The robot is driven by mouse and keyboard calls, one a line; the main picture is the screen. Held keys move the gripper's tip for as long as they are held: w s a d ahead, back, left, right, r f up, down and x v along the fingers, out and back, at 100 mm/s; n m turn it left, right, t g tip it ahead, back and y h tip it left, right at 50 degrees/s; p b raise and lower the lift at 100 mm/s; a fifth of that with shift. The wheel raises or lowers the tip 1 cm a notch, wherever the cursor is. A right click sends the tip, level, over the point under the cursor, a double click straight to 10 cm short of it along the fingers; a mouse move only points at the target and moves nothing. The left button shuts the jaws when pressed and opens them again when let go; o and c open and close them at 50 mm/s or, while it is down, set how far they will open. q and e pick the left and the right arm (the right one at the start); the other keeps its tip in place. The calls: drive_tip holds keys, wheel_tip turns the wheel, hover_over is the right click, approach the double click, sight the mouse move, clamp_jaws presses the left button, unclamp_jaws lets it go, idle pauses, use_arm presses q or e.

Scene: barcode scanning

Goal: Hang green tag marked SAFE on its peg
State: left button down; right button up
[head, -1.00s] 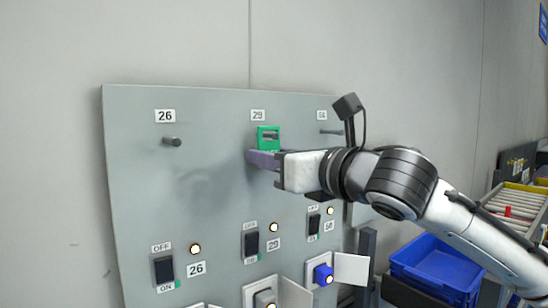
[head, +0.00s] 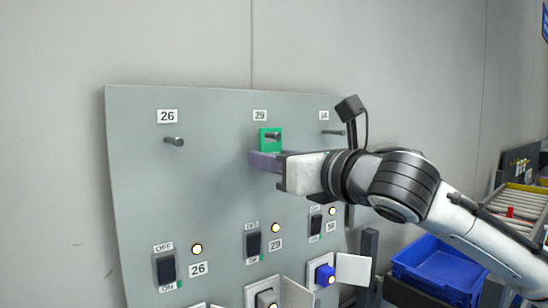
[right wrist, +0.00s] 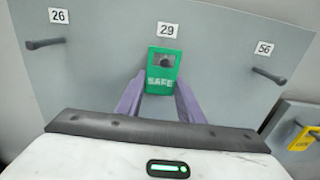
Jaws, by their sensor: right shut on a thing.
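The green tag (head: 270,146) marked SAFE is upright against the grey panel, under the 29 label. In the head view the end of the 29 peg (head: 273,136) shows in front of the tag, through its hole. In the right wrist view the tag (right wrist: 161,83) has a dark round peg end (right wrist: 165,61) inside its hole. My right gripper (head: 262,160) is shut on the lower part of the tag, with purple fingers on both sides of it. My left gripper is not in view.
The grey panel (head: 200,210) has bare pegs under 26 (head: 174,141) and under 56 (right wrist: 263,74). Lower down are switches, lit lamps and open white covers. A yellow tag (right wrist: 302,139) shows at the right. A blue crate (head: 435,265) stands to the right.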

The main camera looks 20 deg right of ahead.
drive_tip(key=o, duration=1.2)
drive_tip(key=shift+c, duration=0.2)
drive_tip(key=shift+s, duration=0.1)
drive_tip(key=v, duration=1)
idle(0.3)
